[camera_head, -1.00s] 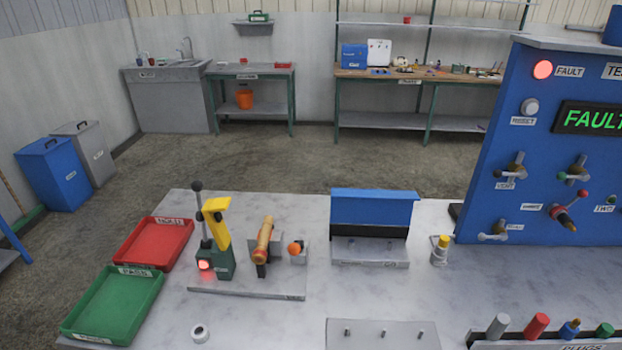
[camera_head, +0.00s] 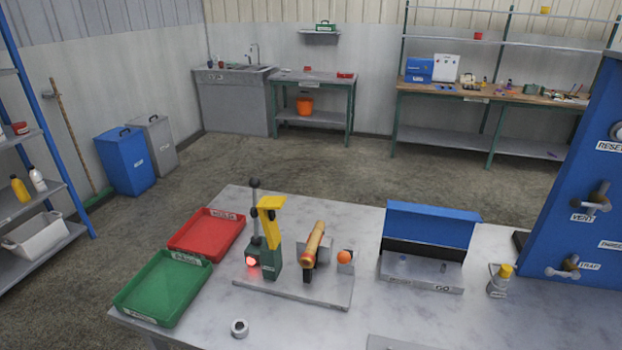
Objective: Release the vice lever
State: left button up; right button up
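A vice stands on a grey base plate (camera_head: 325,292) on the workbench. Its dark green body (camera_head: 270,262) has a glowing red lamp (camera_head: 251,261) low on its front. A lever (camera_head: 255,205) with a dark ball knob stands upright at the body's left, and a yellow arm (camera_head: 269,206) rises beside it. A tan and reddish cylindrical piece (camera_head: 313,246) lies tilted to the right of the body, with an orange ball (camera_head: 344,257) on a grey block further right. Neither gripper shows.
A red tray (camera_head: 207,233) and a green tray (camera_head: 163,288) lie left of the base plate. A small metal ring (camera_head: 239,328) lies near the front edge. A blue-topped fixture (camera_head: 430,228), a yellow-capped bottle (camera_head: 499,281) and a blue panel (camera_head: 590,180) stand to the right.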

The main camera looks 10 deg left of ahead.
aim_at(344, 257)
jog(key=j+z, duration=0.2)
jog(key=j, duration=0.4)
jog(key=i+j+z, duration=0.1)
jog(key=j+z, duration=0.15)
jog(key=j, duration=0.4)
jog(key=j+z, duration=0.2)
jog(key=j, duration=0.4)
jog(key=k+j+z, duration=0.2)
jog(key=j, duration=0.45)
jog(key=j+z, duration=0.2)
jog(key=j, duration=0.4)
jog(key=k, duration=0.05)
